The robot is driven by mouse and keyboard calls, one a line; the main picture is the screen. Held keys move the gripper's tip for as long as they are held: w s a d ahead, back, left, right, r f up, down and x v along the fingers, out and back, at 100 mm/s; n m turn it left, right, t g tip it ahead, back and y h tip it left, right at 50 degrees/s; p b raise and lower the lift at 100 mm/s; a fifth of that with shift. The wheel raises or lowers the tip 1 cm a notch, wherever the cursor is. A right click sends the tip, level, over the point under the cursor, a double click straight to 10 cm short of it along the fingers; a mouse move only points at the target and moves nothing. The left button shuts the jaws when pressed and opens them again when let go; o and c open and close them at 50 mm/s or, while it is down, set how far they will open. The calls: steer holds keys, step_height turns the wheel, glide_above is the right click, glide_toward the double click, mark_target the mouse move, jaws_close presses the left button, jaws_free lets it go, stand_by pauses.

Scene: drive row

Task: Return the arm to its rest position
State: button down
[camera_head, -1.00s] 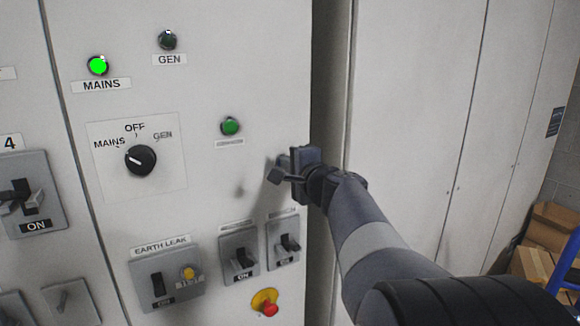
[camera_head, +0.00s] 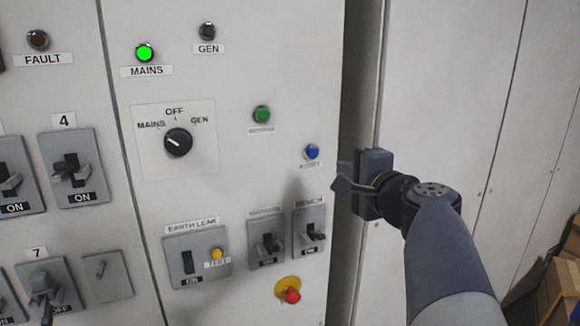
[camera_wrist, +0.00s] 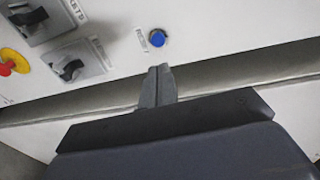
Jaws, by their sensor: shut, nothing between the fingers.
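My gripper (camera_head: 341,184) is shut and empty in the head view, in front of the gap at the right edge of the switch panel (camera_head: 230,95). Its fingers point left, towards a blue button (camera_head: 312,152), and stand apart from it in the picture. In the wrist view my gripper (camera_wrist: 158,70) shows its two fingertips together, with the blue button (camera_wrist: 157,38) just beyond them. My arm reaches in from the lower right.
A rotary selector (camera_head: 178,142), a green button (camera_head: 262,114), breaker switches (camera_head: 267,247) and a red stop button (camera_head: 292,296) sit on the panel. A lit green MAINS lamp (camera_head: 145,53) is above. Plain cabinet doors (camera_head: 450,100) stand to the right. Cardboard boxes (camera_head: 560,285) are at lower right.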

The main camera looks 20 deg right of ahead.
steer(key=shift+s, duration=0.3)
